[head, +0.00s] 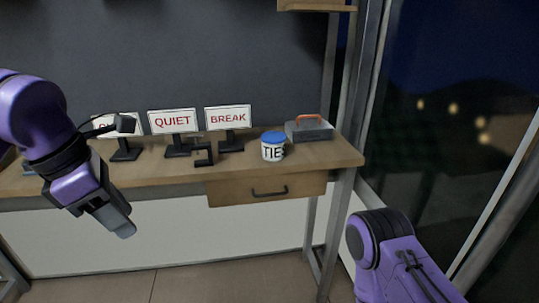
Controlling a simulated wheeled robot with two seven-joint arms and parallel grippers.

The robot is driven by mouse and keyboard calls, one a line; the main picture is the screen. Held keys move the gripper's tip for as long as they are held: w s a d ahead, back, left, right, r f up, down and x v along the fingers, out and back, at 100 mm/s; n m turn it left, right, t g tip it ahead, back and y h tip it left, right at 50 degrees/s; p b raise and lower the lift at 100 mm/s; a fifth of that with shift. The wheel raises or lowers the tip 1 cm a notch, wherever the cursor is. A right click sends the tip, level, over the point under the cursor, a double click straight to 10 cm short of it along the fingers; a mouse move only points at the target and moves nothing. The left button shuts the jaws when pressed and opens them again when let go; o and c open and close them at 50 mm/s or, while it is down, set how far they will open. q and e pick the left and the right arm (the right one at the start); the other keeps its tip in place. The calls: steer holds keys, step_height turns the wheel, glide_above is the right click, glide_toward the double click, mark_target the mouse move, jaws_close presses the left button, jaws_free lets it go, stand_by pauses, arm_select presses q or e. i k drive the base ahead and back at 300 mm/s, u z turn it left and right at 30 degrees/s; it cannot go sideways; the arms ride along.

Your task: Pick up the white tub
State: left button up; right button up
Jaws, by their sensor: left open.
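The white tub (272,152) with a blue lid and dark letters reading "TIE" stands upright on the wooden bench, right of the middle. My left gripper (122,228) hangs in front of the bench at the left, pointing down, well apart from the tub. It is open and holds nothing that I can see. My right arm shows at the lower right, but its gripper is out of view.
Signs reading "QUIET" (173,121) and "BREAK" (228,117) stand left of the tub, with another sign partly hidden behind my left arm. A dark clamp-like item (203,154) is near them. A grey box with an orange handle (309,130) stands right of the tub. A drawer (235,192) is below.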

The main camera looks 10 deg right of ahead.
mark_target(273, 143)
steer(key=k, duration=0.4)
steer(key=z, duration=0.65)
steer(key=i, duration=1.65)
